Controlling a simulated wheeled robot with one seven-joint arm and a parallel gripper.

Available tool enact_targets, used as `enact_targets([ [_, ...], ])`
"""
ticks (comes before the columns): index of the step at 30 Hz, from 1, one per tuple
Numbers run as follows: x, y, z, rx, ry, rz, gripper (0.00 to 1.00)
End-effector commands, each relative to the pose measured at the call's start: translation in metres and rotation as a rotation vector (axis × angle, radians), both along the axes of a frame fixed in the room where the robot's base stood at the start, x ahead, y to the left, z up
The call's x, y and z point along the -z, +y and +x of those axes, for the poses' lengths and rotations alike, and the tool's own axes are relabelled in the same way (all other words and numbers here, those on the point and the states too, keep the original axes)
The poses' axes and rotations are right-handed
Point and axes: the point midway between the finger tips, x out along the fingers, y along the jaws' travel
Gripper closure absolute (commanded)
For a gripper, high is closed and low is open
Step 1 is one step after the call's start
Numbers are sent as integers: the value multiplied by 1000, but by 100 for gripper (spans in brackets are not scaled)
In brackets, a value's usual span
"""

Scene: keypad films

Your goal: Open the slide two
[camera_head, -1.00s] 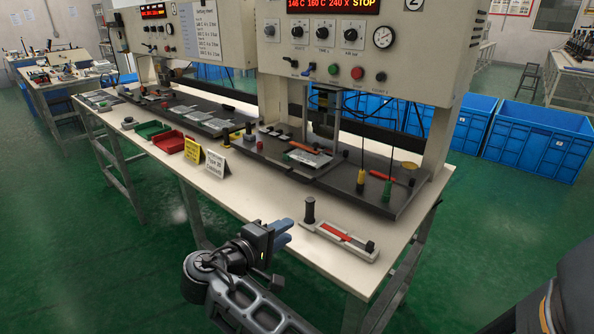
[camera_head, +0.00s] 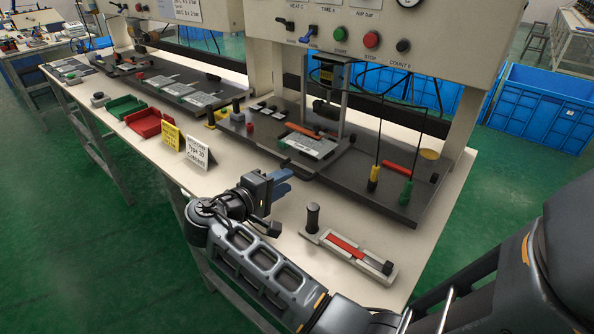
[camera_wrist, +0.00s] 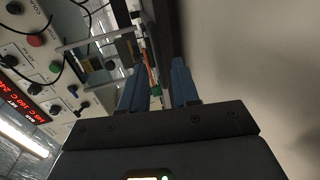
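The slide of the second press (camera_head: 312,158) is a dark plate that bears a grey keypad fixture (camera_head: 313,146) with an orange-red strip. It lies at the front of the press bed, below the pressing head. A small dark knob stands near its front left edge. My gripper (camera_head: 284,182) has blue fingers and is in front of the slide, over the bench's near edge, apart from it. In the wrist view my gripper (camera_wrist: 160,88) shows two separated blue fingers with nothing held between them. The slide is not clear in the wrist view.
The press front panel (camera_head: 380,30) overhangs the bed. A tool with a red strip and black upright handle (camera_head: 345,249) lies right of my gripper. Yellow and white signs (camera_head: 200,152) and green and red trays (camera_head: 144,122) stand left. Yellow and green screwdrivers (camera_head: 373,177) stand on the right bed.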

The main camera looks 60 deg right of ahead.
Motion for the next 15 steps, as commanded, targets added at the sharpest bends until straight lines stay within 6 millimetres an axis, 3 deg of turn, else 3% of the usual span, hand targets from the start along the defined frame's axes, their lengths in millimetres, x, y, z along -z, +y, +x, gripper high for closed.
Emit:
enact_targets([
  [9, 9, -44, -12, 3, 0, 1, 70],
  [15, 12, -56, -15, 1, 0, 1, 70],
])
